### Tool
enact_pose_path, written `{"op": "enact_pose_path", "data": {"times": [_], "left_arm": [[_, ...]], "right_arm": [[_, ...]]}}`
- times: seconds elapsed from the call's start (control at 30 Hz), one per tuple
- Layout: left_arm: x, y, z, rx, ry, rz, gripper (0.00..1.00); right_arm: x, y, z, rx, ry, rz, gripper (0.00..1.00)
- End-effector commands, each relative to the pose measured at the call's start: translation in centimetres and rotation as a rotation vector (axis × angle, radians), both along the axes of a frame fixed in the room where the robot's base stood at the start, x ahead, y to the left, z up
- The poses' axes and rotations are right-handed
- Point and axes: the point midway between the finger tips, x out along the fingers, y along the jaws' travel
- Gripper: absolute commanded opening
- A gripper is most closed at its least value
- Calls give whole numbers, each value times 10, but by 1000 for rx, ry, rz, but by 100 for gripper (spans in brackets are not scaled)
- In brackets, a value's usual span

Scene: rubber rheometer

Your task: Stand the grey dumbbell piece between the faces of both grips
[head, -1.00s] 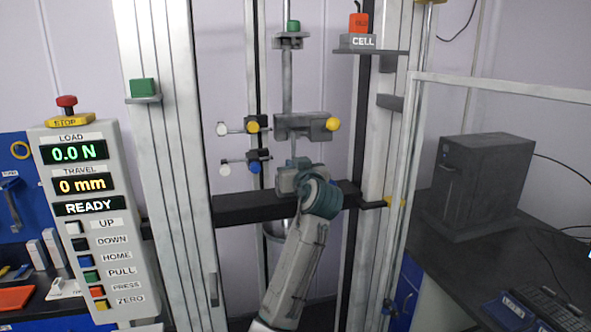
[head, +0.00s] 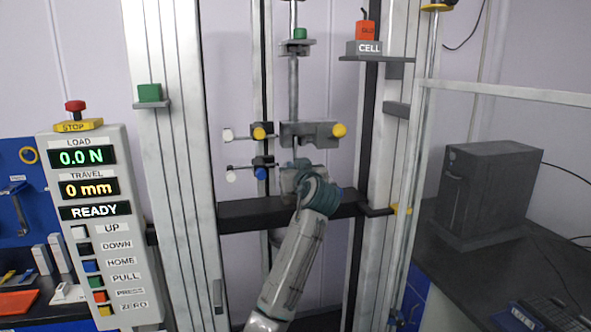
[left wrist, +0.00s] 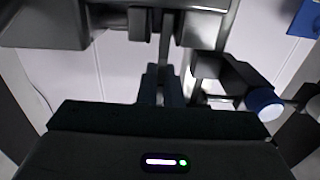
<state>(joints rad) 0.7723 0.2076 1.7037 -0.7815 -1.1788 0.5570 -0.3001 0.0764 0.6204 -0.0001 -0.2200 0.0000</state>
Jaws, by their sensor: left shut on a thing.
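The upper grip (head: 309,134) hangs on the rod, with a yellow knob (head: 339,130) at its right. My left gripper (head: 302,178) is below it, just above the dark crossbeam, in front of the lower grip area, which it mostly hides. In the left wrist view my left gripper (left wrist: 161,84) is shut on the grey dumbbell piece (left wrist: 167,52). The piece is a thin grey strip running up from the fingertips toward a gap between two dark grip faces (left wrist: 190,27). I cannot tell whether it touches them. My right gripper is not in view.
The frame columns (head: 170,180) flank the space. A control panel (head: 95,220) reads 0.0 N, 0 mm and READY. A clear guard (head: 500,92) is at the right.

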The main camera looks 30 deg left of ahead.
Motion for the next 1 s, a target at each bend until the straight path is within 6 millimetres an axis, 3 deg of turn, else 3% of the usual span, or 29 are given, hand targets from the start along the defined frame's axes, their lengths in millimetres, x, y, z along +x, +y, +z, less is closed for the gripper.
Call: {"op": "enact_pose_path", "data": {"times": [0.87,1.0], "left_arm": [[0,0,-5,-1,1,0,0],[0,0,-5,-1,1,0,29]], "right_arm": [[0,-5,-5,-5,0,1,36],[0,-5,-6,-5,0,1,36]]}}
